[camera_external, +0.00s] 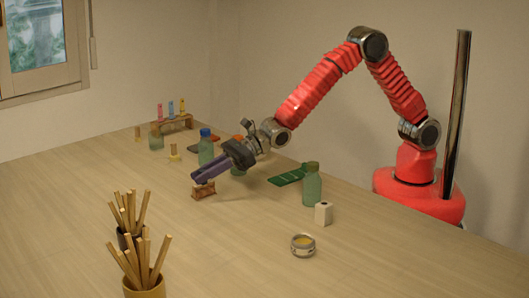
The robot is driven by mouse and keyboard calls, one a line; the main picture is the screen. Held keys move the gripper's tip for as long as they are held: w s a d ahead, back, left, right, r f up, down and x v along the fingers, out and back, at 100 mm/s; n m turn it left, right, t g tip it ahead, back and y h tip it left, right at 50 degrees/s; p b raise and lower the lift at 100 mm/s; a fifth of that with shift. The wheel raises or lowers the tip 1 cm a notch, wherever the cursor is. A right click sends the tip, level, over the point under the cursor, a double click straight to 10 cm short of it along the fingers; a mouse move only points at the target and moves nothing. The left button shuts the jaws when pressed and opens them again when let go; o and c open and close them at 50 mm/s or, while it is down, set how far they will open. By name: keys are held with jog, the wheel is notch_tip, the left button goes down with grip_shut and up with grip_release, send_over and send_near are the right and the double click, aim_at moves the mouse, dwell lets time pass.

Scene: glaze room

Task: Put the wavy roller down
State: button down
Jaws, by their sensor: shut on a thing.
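My gripper (201,180) reaches down to the left over the table, with its purple fingers angled low. It is shut on a small reddish-brown piece (204,191), which appears to be the wavy roller. The piece is at the fingertips, very close to the tabletop or touching it; I cannot tell which. Its wavy surface is too small to make out, and the fingers hide part of its top.
Behind my gripper stand a blue-capped bottle (206,151) and an orange-capped one (238,168). To the right are a green tray (288,176), a green bottle (312,187), a white block (323,213) and a round tin (303,246). Stick-filled pots (146,289) stand in front. The table's middle is clear.

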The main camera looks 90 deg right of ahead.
jog(key=shift+f, duration=0.3)
jog(key=shift+s+f, duration=0.15)
jog(key=shift+f, duration=0.35)
jog(key=c, duration=1.7)
grip_release()
jog(key=shift+d+f, duration=0.1)
jog(key=shift+f, duration=0.05)
jog(key=shift+o, duration=0.3)
jog(key=shift+r, duration=0.25)
jog(key=shift+r, duration=0.1)
jog(key=shift+r, duration=0.65)
jog(key=v, duration=1.1)
jog(key=shift+s+d+r, duration=0.2)
jog(key=shift+s+r, duration=0.05)
